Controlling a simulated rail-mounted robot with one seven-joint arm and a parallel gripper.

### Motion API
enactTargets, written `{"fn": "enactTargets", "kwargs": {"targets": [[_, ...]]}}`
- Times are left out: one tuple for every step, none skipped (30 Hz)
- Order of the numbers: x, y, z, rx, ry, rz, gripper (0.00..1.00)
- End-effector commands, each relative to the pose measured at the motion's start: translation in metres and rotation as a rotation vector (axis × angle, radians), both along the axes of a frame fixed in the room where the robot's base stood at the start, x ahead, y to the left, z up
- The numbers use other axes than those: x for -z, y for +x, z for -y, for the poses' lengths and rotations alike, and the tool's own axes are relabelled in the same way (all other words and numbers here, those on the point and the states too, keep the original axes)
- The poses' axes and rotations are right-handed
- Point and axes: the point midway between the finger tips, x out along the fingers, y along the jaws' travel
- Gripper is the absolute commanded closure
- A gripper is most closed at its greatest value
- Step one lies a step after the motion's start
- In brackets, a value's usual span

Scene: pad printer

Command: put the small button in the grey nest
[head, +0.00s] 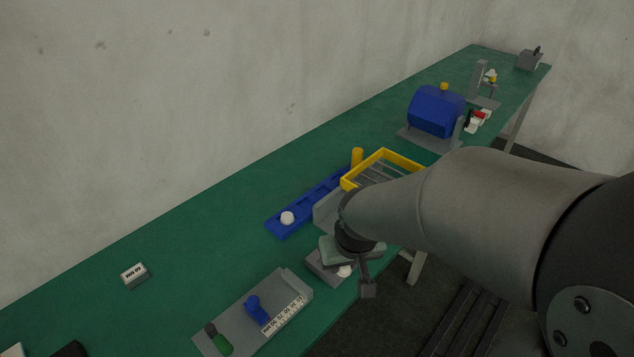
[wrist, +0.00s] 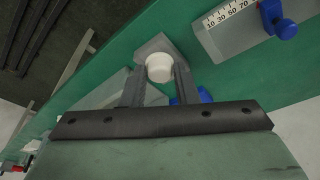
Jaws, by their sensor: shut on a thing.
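A white round button (wrist: 160,67) sits between the two fingers of my gripper (wrist: 158,80) in the wrist view; the fingers are shut on it. A grey block that looks like the nest (wrist: 151,45) shows behind and beneath the button. I cannot tell whether the button touches it. In the head view the grey block (head: 318,266) is partly covered by my gripper (head: 346,262), with the white button (head: 345,271) just showing at its edge. Another white button (head: 287,218) sits on the blue strip tray (head: 276,232).
A yellow-rimmed basket (head: 380,152) and a blue drum (head: 436,110) stand further along. A small labelled block (head: 135,275) is at left. The bench's front edge is close to the nest.

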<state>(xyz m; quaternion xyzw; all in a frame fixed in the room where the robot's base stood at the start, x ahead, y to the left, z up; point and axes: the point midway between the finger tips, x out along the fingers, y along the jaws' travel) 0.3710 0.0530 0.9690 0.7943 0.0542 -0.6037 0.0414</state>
Motion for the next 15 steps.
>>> {"fn": "enactTargets", "kwargs": {"targets": [[0.007, 0.012, -0.002, -0.002, 0.002, -0.007, 0.94], [0.010, 0.019, -0.003, -0.001, 0.002, -0.006, 0.94], [0.015, 0.029, -0.005, -0.001, 0.003, -0.006, 0.94], [0.018, 0.036, -0.006, -0.003, 0.002, -0.006, 0.94], [0.021, 0.044, -0.007, -0.002, 0.003, -0.005, 0.94], [0.026, 0.054, -0.008, -0.001, 0.003, -0.005, 0.94], [0.034, 0.058, -0.009, -0.003, 0.001, -0.007, 0.94], [0.041, 0.062, -0.010, -0.002, 0.002, -0.007, 0.94], [0.049, 0.068, -0.011, -0.002, 0.002, -0.007, 0.94], [0.054, 0.073, -0.011, -0.003, 0.002, -0.006, 0.94], [0.058, 0.077, -0.012, -0.002, 0.002, -0.005, 0.94], [0.063, 0.082, -0.013, -0.001, 0.001, -0.004, 0.94], [0.067, 0.084, -0.013, -0.001, 0.001, -0.004, 0.94], [0.069, 0.087, -0.013, -0.001, 0.002, -0.003, 0.94], [0.072, 0.090, -0.013, 0.000, 0.001, -0.002, 0.94]]}}
